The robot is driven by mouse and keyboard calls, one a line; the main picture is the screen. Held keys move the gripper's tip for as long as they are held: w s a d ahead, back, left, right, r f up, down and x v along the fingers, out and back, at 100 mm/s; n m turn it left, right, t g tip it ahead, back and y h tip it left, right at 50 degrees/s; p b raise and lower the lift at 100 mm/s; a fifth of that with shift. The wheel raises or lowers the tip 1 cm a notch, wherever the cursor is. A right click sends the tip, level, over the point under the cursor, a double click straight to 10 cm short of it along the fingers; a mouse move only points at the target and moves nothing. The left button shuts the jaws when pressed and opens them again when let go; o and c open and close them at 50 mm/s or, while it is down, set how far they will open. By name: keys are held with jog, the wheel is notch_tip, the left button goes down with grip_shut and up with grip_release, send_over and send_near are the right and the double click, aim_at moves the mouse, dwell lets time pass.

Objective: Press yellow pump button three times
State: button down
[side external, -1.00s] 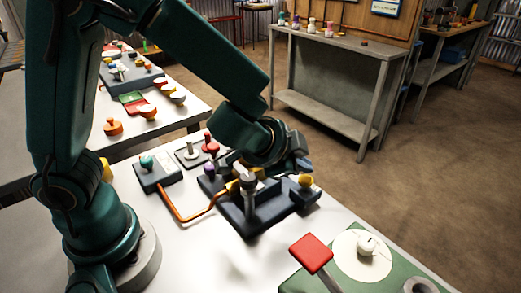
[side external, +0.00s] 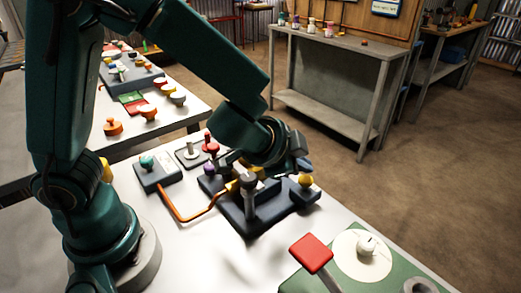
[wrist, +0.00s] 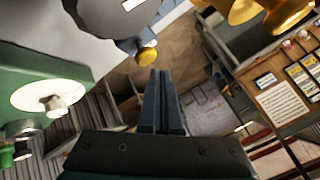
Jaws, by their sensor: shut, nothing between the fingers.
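A yellow rounded button (side external: 305,180) stands at the right end of a dark base unit (side external: 262,213) on the white table. My gripper (wrist: 160,75) is shut and empty, its two dark fingers together in the wrist view. In the side view my wrist is over the back of the base unit, just behind and above the yellow button; the fingertips are hard to make out there. A small yellow knob (wrist: 147,53), probably the button, shows just beyond and left of the fingertips. I cannot tell if they touch.
A grey upright post (side external: 250,195) and an orange pipe (side external: 190,215) are close by on the left. A purple knob (side external: 209,170) and a teal knob (side external: 147,161) are farther left. A red square paddle (side external: 311,252) stands on a green panel (side external: 440,275) in front.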

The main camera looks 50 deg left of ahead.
aim_at(301, 181)
jog(key=shift+f, duration=0.1)
dwell(0.6)
jog(key=shift+f, duration=0.35)
jog(key=shift+f, duration=0.8)
dwell(0.8)
jog(key=shift+r, duration=1.25)
jog(key=shift+r, duration=2.5)
dwell(0.5)
jog(key=shift+r, duration=1.9)
